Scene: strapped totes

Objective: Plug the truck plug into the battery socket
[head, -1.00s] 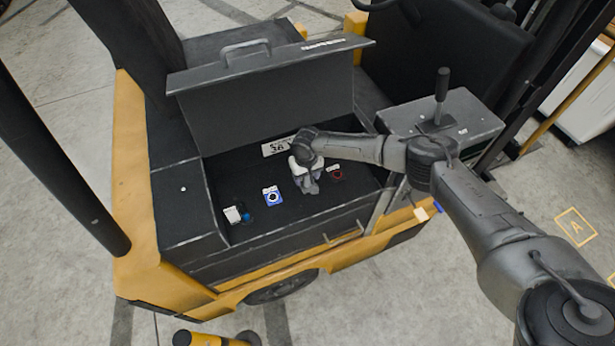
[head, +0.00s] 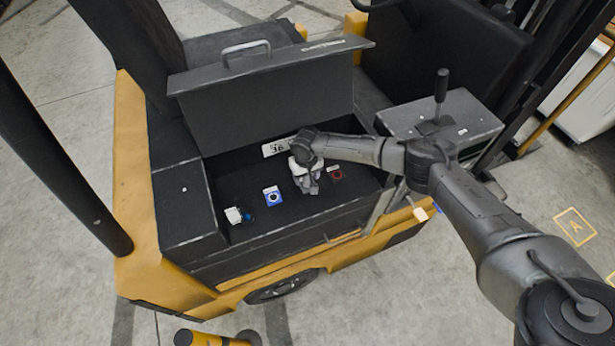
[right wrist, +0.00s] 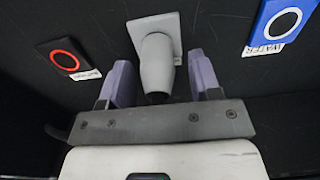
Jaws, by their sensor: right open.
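My right gripper (head: 311,187) reaches into the open battery compartment of the yellow and black truck. In the right wrist view my right gripper (right wrist: 159,62) is open. Its two purple fingers stand on either side of a grey, rounded cylindrical body (right wrist: 156,72). That body sits against a light grey square plate (right wrist: 137,30) on the dark surface. I cannot tell whether this is the plug in the socket or one part alone. A white piece with a blue part (head: 234,215) sits at the compartment's left; its details are too small to tell. My left gripper is not in view.
A blue square with a ring (head: 272,197), labelled WATER (right wrist: 281,24), lies left of my gripper in the head view. A dark square with a red ring (right wrist: 65,57) is on the other side. The raised lid (head: 270,105) stands behind; the compartment's front wall is near.

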